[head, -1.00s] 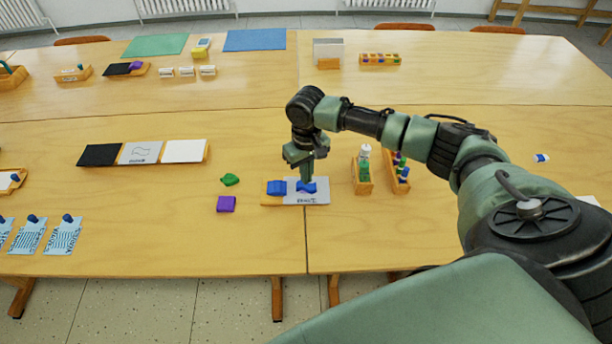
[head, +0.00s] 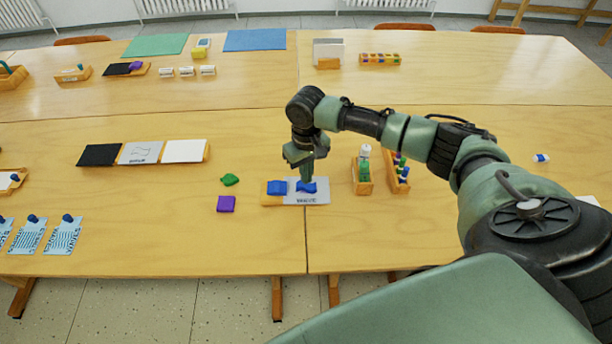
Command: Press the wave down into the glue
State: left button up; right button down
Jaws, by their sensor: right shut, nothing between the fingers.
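The blue wave (head: 306,187) lies on a grey card (head: 318,198) with printed letters along its front edge. My right gripper (head: 306,178) is shut and points straight down on the wave, its fingertips at or just above the wave's top; I cannot tell whether they touch. No glue can be made out under the wave. A blue block (head: 277,187) sits on a wooden block (head: 271,201) at the card's left side. My left gripper is not in view.
A green leaf-like shape (head: 230,180) and a purple square (head: 226,204) lie to the left. A wooden holder with a glue bottle (head: 364,166) and a rack of coloured pieces (head: 400,170) stand to the right. The table's front middle is clear.

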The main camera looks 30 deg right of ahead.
jog(key=shift+f, duration=0.9)
dwell(1.5)
jog(key=shift+r+p, duration=3.6)
jog(key=shift+p, duration=0.5)
jog(key=shift+f, duration=0.1)
